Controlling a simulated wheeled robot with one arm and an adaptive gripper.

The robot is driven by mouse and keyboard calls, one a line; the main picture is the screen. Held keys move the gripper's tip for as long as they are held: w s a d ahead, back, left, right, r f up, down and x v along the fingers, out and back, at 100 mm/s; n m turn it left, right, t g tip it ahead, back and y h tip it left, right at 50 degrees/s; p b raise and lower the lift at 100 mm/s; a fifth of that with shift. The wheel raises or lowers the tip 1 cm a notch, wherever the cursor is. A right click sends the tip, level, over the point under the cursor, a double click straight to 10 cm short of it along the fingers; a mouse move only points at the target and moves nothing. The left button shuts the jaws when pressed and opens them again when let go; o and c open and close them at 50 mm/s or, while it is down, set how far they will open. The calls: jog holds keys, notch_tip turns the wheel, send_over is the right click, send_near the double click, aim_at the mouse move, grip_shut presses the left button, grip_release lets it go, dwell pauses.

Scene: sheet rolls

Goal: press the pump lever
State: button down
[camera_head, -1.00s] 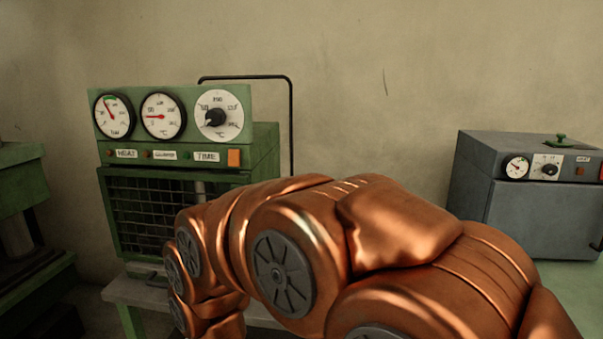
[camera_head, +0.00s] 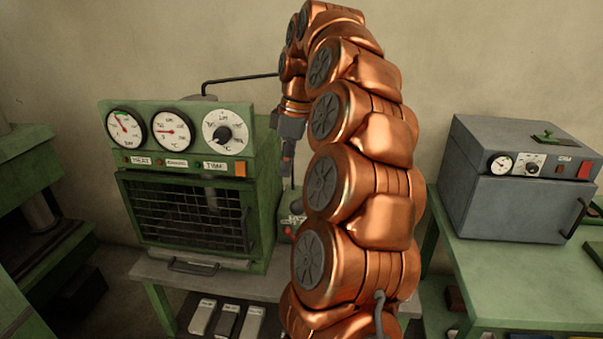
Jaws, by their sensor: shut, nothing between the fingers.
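My gripper (camera_head: 287,172) hangs fingers-down from my copper arm, to the right of the green press with the gauges (camera_head: 180,135). It is shut and empty. A small unit with a red part (camera_head: 290,226), perhaps the pump, sits low beside the press, below my gripper and partly hidden by my arm. A thin black bar (camera_head: 240,78) runs behind the press top toward my wrist; I cannot tell whether it is the lever or a pipe. No clear lever shows, and I cannot see any contact with my gripper.
A grey oven box (camera_head: 520,205) stands on a green table (camera_head: 500,270) at the right. The press stands on a pale bench (camera_head: 160,270) with several light and dark blocks (camera_head: 228,320) below. Another green machine (camera_head: 30,205) is at the left edge.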

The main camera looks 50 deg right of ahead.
jog(key=s+d+r+p, duration=0.1)
jog(key=d+r+p, duration=0.1)
jog(key=d+r, duration=0.2)
jog(key=d, duration=0.3)
jog(key=shift+s+t, duration=0.3)
jog(key=shift+s, duration=0.1)
jog(key=b, duration=0.4)
send_near(299, 201)
jog(key=shift+p+x, duration=1.95)
jog(key=shift+x, duration=1.65)
